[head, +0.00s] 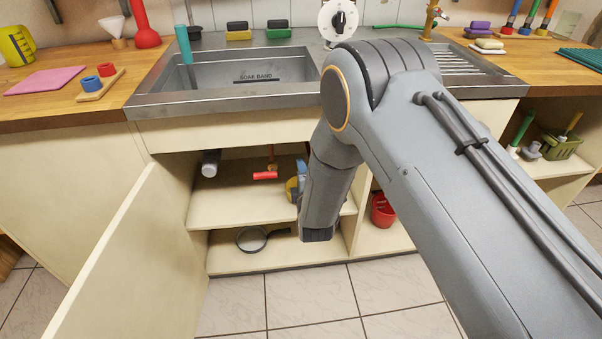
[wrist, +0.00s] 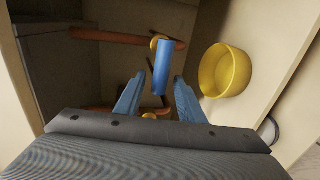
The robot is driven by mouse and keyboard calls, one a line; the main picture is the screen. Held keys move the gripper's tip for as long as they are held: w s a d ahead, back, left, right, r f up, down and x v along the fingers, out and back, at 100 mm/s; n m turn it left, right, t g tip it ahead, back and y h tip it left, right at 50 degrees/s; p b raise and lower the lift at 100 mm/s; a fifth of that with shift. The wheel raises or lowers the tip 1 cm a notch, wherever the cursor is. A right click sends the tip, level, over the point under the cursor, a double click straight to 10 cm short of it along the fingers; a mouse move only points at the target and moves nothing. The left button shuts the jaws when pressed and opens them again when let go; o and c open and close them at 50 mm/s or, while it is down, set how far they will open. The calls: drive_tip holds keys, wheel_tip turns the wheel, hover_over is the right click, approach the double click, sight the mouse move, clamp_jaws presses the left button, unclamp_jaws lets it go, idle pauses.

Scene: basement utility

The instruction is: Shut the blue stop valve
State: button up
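The blue stop valve shows in the wrist view as a blue lever handle (wrist: 161,68), upright in the picture, with a brass-coloured fitting (wrist: 154,43) by its upper end. The lever looks roughly crosswise to a copper-coloured pipe (wrist: 110,36); I cannot tell how it stands to its own valve body. My gripper (wrist: 158,104) is open, its two blue fingers apart. The lever shows between and beyond the fingertips, and I see no contact.
A yellow tub (wrist: 226,71) stands close right of the fingers.

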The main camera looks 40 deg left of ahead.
drive_tip(key=v, duration=0.8)
drive_tip(key=shift+w, duration=0.1)
